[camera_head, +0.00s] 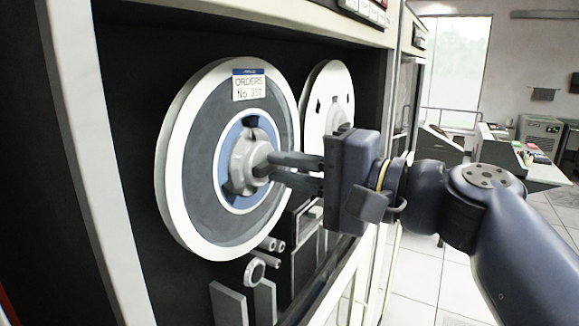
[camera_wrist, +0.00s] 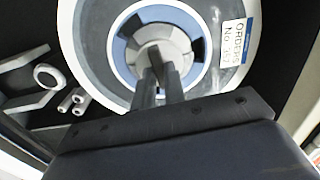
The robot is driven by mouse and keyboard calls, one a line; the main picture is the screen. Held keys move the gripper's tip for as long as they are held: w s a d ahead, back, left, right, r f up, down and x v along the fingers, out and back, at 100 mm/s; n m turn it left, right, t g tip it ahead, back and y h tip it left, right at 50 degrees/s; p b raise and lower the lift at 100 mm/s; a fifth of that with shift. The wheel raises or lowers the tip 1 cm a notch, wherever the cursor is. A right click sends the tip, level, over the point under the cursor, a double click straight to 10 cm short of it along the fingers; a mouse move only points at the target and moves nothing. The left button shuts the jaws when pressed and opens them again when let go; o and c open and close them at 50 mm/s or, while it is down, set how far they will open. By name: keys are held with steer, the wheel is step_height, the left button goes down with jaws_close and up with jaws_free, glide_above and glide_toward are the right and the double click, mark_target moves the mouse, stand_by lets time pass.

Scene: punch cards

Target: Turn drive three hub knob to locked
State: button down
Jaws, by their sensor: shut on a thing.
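The hub knob (camera_head: 245,150) is a grey lobed piece at the centre of the front tape reel (camera_head: 183,165). The reel has a white rim, a grey face, a blue hub ring and a label (camera_head: 249,85) reading "ORDERS". My gripper (camera_head: 264,170) reaches in from the right, its two dark fingers shut on the knob. In the wrist view the fingers (camera_wrist: 158,80) run up to the knob (camera_wrist: 165,50), and their tips cover its middle. I cannot read any locked mark on the knob.
A second white reel (camera_head: 329,92) stands behind on the same drive. Rollers (camera_head: 255,271) and guide blocks sit below the front reel. The cabinet's pale frame (camera_head: 95,160) edges the left. Open tiled floor (camera_head: 415,285) and desks lie to the right.

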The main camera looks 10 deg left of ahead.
steer(key=shift+m, duration=0.5)
steer(key=c, duration=1.5)
jaws_free()
steer(key=shift+o, duration=0.2)
steer(key=shift+d, duration=0.1)
steer(key=b+v, duration=0.2)
steer(key=v, duration=0.8)
steer(key=shift+s+d+b, duration=0.15)
steer(key=shift+d+b, duration=0.1)
steer(key=shift+b, duration=0.05)
steer(key=shift+a, duration=0.15)
steer(key=p+x, duration=0.2)
steer(key=x, duration=0.8)
steer(key=shift+a+p, duration=0.2)
steer(key=shift+p, duration=0.15)
